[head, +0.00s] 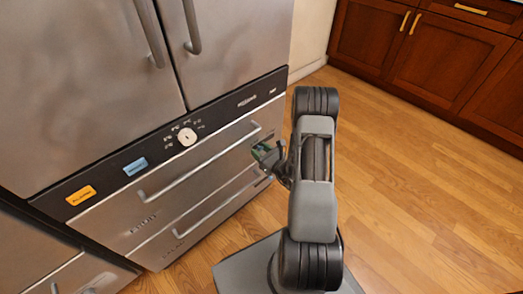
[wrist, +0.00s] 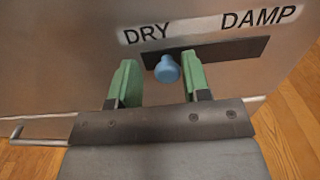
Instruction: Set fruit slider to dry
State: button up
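The slider's round blue knob (wrist: 167,69) shows in the wrist view near the left end of a dark slot (wrist: 230,50). The word DRY (wrist: 146,34) is printed above the slot's left part, and DAMP (wrist: 258,17) above its right part. My gripper (wrist: 159,62) is open, with one green finger on each side of the knob. A gap shows between the knob and each finger; the right finger is closer. In the head view my gripper (head: 268,155) is at the right part of the steel drawer fronts and hides the slider there.
The steel appliance has an upper drawer handle (head: 195,168) and a lower drawer handle (head: 220,208). Above them is a dark panel with a round dial (head: 187,137), a blue label (head: 135,167) and an orange label (head: 81,195). Wooden floor (head: 420,200) lies clear to the right, before brown cabinets (head: 420,55).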

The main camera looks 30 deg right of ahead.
jog(key=shift+o, duration=0.5)
jog(key=shift+d, duration=0.15)
jog(key=shift+s, duration=0.1)
jog(key=shift+s+d, duration=0.15)
jog(key=shift+s, duration=0.15)
jog(key=p+v, duration=0.2)
jog(key=v, duration=1.1)
jog(key=shift+p, duration=0.4)
jog(key=shift+r, duration=0.1)
